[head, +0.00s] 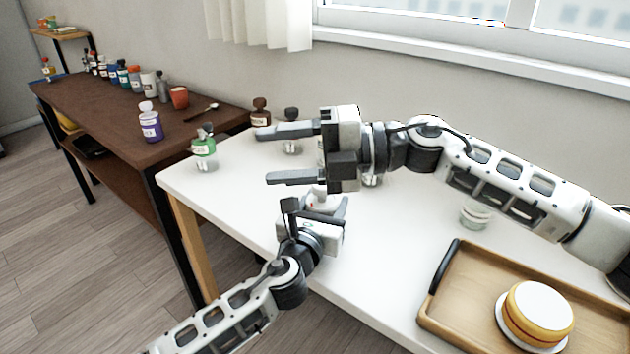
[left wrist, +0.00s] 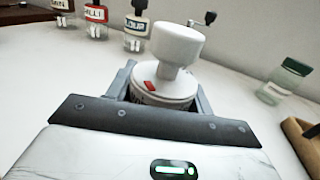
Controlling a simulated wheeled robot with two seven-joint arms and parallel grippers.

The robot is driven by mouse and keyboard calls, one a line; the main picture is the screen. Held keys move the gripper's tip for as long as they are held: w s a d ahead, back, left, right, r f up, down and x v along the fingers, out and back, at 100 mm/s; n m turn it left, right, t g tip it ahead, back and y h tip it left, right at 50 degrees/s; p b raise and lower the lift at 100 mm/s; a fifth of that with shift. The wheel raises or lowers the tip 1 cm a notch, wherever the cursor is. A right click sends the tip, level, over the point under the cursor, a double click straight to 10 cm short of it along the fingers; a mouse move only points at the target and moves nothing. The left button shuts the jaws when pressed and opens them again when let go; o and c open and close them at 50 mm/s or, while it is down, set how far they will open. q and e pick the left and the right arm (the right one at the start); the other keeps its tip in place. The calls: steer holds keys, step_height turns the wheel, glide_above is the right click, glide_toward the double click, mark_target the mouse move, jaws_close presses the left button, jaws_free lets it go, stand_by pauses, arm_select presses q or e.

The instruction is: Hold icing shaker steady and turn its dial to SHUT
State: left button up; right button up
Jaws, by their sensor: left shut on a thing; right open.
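The white icing shaker (left wrist: 163,95) stands upright in the left wrist view, with a large white knob-like top (left wrist: 178,45) and a red mark on its collar. Lettering below the collar is mostly hidden. My left gripper (head: 322,205) is shut on the shaker's body, its fingers on either side. In the head view only a little of the shaker (head: 319,194) shows, low on the white table. My right gripper (head: 266,156) is open and empty, above and to the left of the shaker, its fingers pointing left. I cannot read any dial setting.
A green bottle (head: 204,148), a brown jar (head: 260,112) and a dark-topped jar (head: 291,135) stand on the white table (head: 385,275). A glass jar (head: 475,214) stands right, near a wooden tray (head: 450,315) with a cake (head: 538,308). The table's front middle is clear.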

mark_target(322, 192)
steer(key=w+d+f+m+t+h, duration=0.25)
steer(key=d+f+m+t, duration=0.3)
steer(key=m, duration=0.85)
steer(key=w+d+f+m+t+h, duration=0.1)
steer(key=w+d+f+m+t, duration=0.45)
steer(key=m, duration=0.75)
steer(key=shift+t, duration=0.8)
steer(key=a, duration=0.2)
steer(key=w+a, duration=0.1)
steer(key=a, duration=0.4)
steer(key=shift+w+r, duration=0.2)
steer(key=shift+w, duration=0.1)
steer(key=c, duration=1)
